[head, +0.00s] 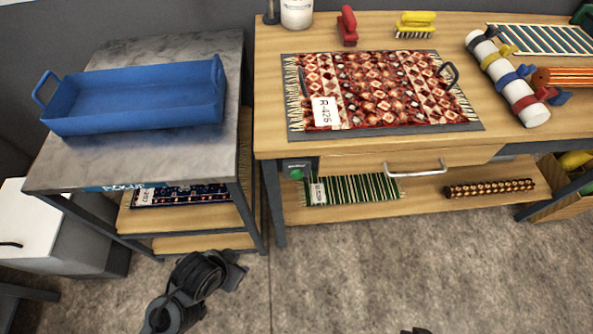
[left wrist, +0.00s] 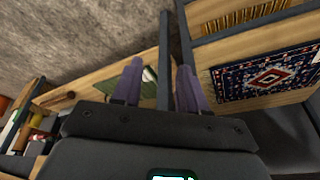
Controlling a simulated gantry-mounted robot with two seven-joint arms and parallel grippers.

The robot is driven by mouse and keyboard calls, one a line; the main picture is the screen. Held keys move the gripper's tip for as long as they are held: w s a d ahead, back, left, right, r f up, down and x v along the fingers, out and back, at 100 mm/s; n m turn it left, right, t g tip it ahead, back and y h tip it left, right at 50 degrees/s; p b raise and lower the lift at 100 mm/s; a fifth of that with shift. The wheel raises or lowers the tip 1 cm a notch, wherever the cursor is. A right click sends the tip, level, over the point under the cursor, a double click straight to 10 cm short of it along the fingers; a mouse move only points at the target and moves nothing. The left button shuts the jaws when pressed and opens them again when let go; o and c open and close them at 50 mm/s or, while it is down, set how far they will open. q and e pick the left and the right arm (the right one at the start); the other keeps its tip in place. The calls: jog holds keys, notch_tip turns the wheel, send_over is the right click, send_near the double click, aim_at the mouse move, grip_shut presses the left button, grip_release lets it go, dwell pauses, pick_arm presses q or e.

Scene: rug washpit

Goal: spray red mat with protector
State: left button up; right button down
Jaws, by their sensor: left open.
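The red patterned mat (head: 385,88) lies flat on a grey board (head: 300,136) on the wooden workbench, with fringed ends and a white tag (head: 325,111) reading "R-426". A black curved handle (head: 448,72) shows at its right end. No spray bottle is clearly identifiable; a white container (head: 297,12) at the back is cut off by the frame. My left gripper (head: 238,268) is low, in front of the gap between the cart and the bench, well away from the mat. In the left wrist view its purple fingers (left wrist: 158,88) are apart with nothing between them.
A blue tray (head: 140,98) sits on the grey cart top at left. A red brush (head: 347,25), yellow brush (head: 415,24) and strapped white roll (head: 507,78) are on the bench. Rolled and flat rugs (head: 350,188) lie on the lower shelf.

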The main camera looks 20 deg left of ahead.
pick_arm(q)
jog(key=shift+c, duration=0.4)
jog(key=shift+d, duration=0.15)
grip_shut()
jog(key=shift+a, duration=0.2)
dwell(0.5)
jog(key=shift+d, duration=0.15)
dwell(0.6)
